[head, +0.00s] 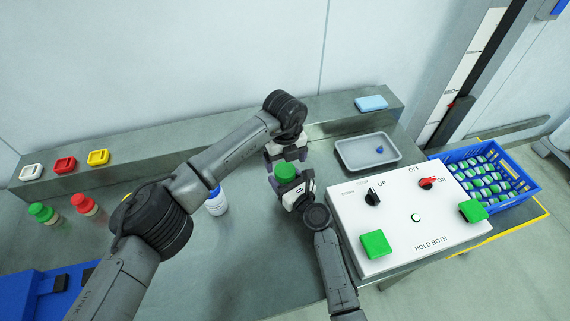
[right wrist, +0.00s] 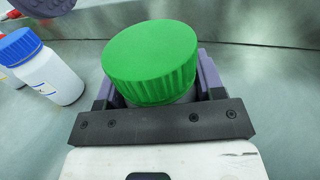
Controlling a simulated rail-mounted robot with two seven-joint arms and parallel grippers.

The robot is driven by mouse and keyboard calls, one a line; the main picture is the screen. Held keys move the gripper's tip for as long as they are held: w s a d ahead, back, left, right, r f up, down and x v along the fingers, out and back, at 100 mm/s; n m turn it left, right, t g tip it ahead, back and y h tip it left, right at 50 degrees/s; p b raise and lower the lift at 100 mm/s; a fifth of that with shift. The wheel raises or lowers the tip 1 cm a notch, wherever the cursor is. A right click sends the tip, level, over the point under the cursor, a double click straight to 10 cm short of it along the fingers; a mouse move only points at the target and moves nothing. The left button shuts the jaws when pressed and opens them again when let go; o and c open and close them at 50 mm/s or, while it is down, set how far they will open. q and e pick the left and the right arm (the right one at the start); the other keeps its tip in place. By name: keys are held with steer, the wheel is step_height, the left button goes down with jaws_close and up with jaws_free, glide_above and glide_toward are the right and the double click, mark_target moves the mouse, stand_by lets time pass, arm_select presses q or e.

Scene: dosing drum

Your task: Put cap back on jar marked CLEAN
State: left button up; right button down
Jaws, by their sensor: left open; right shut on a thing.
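A green ribbed cap (head: 286,170) sits on top of a pale jar, and the cap shows large in the right wrist view (right wrist: 150,62). My right gripper (head: 289,184) is shut on this jar below the cap. Only a little of the jar body (right wrist: 187,97) shows under the cap; its label is hidden, and I cannot tell whether the cap is fully seated. My left gripper (head: 285,154) is open, just behind and above the cap in the head view. I cannot tell whether its fingers touch the cap.
A blue-capped white jar (head: 216,202) stands left of the grippers, also in the right wrist view (right wrist: 50,75). Green-capped (head: 43,212) and red-capped (head: 85,205) bottles stand far left. A control box (head: 400,235), grey tray (head: 350,152) and blue crate (head: 524,190) are right.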

mark_target(285, 169)
arm_select(q)
steer(key=shift+r, duration=0.1)
steer(key=shift+c, duration=0.2)
steer(key=shift+r, duration=0.1)
steer(key=shift+c, duration=0.2)
steer(key=shift+r+n, duration=1.6)
steer(key=shift+r, duration=0.05)
steer(key=shift+f, duration=4.05)
